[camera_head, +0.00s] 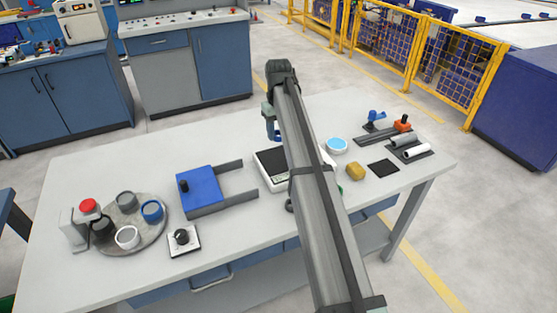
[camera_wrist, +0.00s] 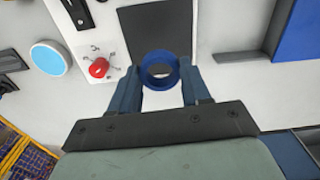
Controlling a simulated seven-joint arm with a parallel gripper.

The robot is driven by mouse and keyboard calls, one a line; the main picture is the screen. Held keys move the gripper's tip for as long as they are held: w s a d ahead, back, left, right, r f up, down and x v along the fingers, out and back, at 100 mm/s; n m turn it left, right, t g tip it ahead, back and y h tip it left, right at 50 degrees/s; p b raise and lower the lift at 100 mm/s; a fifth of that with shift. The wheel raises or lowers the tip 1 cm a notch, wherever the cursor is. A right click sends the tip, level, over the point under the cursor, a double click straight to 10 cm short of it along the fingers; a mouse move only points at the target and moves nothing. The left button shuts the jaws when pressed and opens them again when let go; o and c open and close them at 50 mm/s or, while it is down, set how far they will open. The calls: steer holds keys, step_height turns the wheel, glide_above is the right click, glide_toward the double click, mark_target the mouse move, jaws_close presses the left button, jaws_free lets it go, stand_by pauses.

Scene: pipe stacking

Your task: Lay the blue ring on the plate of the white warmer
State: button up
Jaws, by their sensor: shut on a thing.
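My gripper (camera_wrist: 160,88) is shut on a blue ring (camera_wrist: 146,71), which sits between the two fingertips in the wrist view. In the head view my gripper (camera_head: 271,126) is at the far side of the white warmer, partly hidden by my arm. The white warmer (camera_wrist: 96,46) has a dark square plate (camera_wrist: 152,30) and a red knob (camera_wrist: 98,68). In the wrist view the ring overlaps the near edge of the plate; its height above it cannot be told. In the head view my arm covers the right side of the warmer (camera_head: 281,183).
A blue block with two grey rails (camera_head: 201,190) stands left of the warmer. A round tray (camera_head: 150,233) with several cups or rings is at the left. A light-blue disc (camera_head: 336,145), a yellow lump (camera_head: 355,171) and a black square (camera_head: 383,168) lie at the right.

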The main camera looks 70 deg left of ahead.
mark_target(278, 159)
steer(key=shift+m, duration=0.3)
steer(key=shift+w+a+f, duration=0.1)
steer(key=shift+a+f, duration=0.05)
steer(key=shift+f, duration=1.5)
steer(key=shift+a+f, duration=0.2)
steer(key=shift+f, duration=1.4)
steer(key=shift+w+a+f, duration=0.1)
steer(key=shift+a+f, duration=0.05)
steer(key=shift+f, duration=1.5)
steer(key=o, duration=1)
steer(key=shift+f, duration=0.1)
step_height(278, 159, up, 12)
steer(key=shift+r, duration=0.15)
